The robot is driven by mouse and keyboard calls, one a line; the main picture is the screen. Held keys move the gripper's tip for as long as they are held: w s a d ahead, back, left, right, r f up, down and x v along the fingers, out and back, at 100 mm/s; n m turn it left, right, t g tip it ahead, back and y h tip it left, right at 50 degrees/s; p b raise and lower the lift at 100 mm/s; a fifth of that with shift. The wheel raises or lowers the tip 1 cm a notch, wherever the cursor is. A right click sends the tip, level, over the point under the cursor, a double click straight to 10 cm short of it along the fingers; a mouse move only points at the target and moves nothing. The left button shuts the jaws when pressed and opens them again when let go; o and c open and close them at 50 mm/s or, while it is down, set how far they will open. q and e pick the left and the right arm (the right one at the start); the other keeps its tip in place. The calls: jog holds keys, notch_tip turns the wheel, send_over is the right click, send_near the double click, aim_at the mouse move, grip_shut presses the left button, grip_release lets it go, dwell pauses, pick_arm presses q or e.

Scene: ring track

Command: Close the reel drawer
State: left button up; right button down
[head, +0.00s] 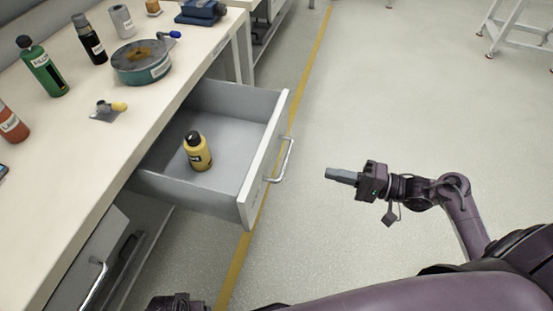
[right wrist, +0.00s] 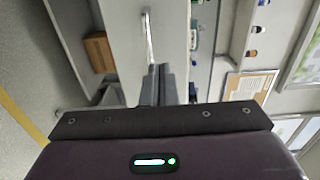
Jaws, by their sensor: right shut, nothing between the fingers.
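The reel drawer (head: 257,165) is pulled well out from under the bench, with a light front panel and a silver bar handle (head: 285,160). A yellow bottle with a black cap (head: 198,155) stands inside it. My right gripper (head: 330,174) is shut and empty, in the air to the right of the handle and apart from it, pointing toward the drawer front. In the right wrist view the shut fingers (right wrist: 157,84) point at the handle (right wrist: 149,38). A dark part at the bottom edge looks like my left gripper (head: 178,303); its fingers are hidden.
The bench top (head: 150,105) holds a teal reel (head: 141,65), a green bottle (head: 42,67), a dark bottle (head: 90,40) and other small items. Another drawer handle (head: 93,280) is at lower left. The floor right of the drawer is clear, crossed by a yellow line (head: 300,90).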

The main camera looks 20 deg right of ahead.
aim_at(268, 159)
jog(key=b+x, duration=0.1)
jog(key=x, duration=1.1)
jog(key=shift+w+a+r, duration=0.1)
jog(key=shift+a+r, duration=0.05)
jog(key=shift+a, duration=0.2)
pick_arm(q)
jog(key=shift+w+d+r, duration=0.1)
jog(key=shift+d+r, duration=0.05)
jog(key=shift+r, duration=0.5)
jog(key=shift+w+d+r, duration=0.1)
jog(key=shift+w+r, duration=0.05)
jog(key=shift+r, duration=0.5)
jog(key=shift+w+d+r, duration=0.1)
jog(key=shift+d+r, duration=0.05)
jog(key=shift+r, duration=0.5)
pick_arm(e)
jog(key=shift+w+a, duration=0.35)
jog(key=shift+a, duration=0.1)
